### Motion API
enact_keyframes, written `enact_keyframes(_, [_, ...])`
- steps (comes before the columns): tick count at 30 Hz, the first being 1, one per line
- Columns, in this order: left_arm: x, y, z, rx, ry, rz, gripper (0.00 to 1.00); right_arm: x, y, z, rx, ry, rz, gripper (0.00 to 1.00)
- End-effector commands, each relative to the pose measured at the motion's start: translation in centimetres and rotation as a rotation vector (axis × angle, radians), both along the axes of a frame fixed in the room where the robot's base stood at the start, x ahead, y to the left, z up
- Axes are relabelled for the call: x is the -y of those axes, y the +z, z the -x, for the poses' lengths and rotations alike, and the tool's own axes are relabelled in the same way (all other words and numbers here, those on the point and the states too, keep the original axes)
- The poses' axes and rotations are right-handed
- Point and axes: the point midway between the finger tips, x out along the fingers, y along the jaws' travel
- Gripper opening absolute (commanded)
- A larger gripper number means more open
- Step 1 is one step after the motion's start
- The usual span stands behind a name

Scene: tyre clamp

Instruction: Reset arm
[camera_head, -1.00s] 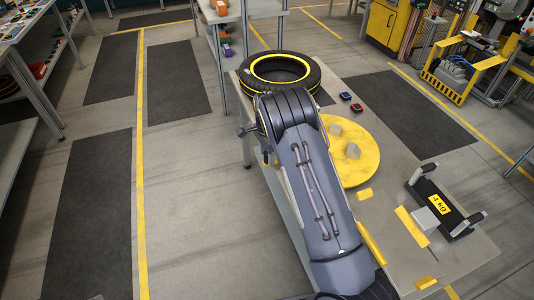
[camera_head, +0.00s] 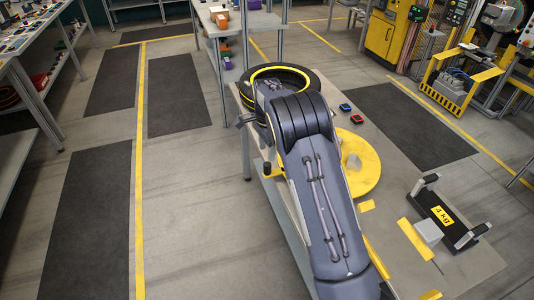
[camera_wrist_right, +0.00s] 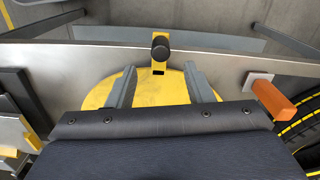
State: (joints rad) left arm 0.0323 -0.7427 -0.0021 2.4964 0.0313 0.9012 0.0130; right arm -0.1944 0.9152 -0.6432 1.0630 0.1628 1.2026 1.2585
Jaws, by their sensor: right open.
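My right arm reaches over the table in the head view and hides much of the middle of it. My right gripper (camera_wrist_right: 160,88) is open and empty in the right wrist view, its two grey fingers apart over the yellow disc (camera_wrist_right: 100,95). The disc also shows right of the arm in the head view (camera_head: 368,178). A black knob on a yellow bracket (camera_wrist_right: 160,47) stands beyond the fingers. The tyre with a yellow ring (camera_head: 300,72) lies at the table's far end, partly hidden. My left gripper is not in view.
A black 4 KG weight with handles (camera_head: 447,218) lies at the table's right, beside a light grey block (camera_head: 428,232). Red (camera_head: 357,118) and blue (camera_head: 345,106) small items lie near the back edge. An orange handle (camera_wrist_right: 272,98) stands right of the fingers.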

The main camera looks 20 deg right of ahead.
Motion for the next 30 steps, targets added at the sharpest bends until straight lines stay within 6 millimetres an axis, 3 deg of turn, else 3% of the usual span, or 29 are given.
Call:
enact_keyframes(12, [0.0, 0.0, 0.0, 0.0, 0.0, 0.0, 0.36, 0.0, 0.1, 0.0, 0.002, 0.001, -0.002, 0.47])
enact_keyframes(17, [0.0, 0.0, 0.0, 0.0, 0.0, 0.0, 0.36, 0.8, 2.1, 1.8, 0.03, 0.037, -0.055, 0.47])
enact_keyframes(23, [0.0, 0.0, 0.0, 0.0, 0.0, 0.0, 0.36, 1.0, 7.5, 8.0, 0.14, 0.217, -0.195, 0.47])
enact_keyframes(30, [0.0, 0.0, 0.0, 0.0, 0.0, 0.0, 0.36, -1.4, 12.9, 17.3, 0.338, 0.541, -0.269, 0.47])
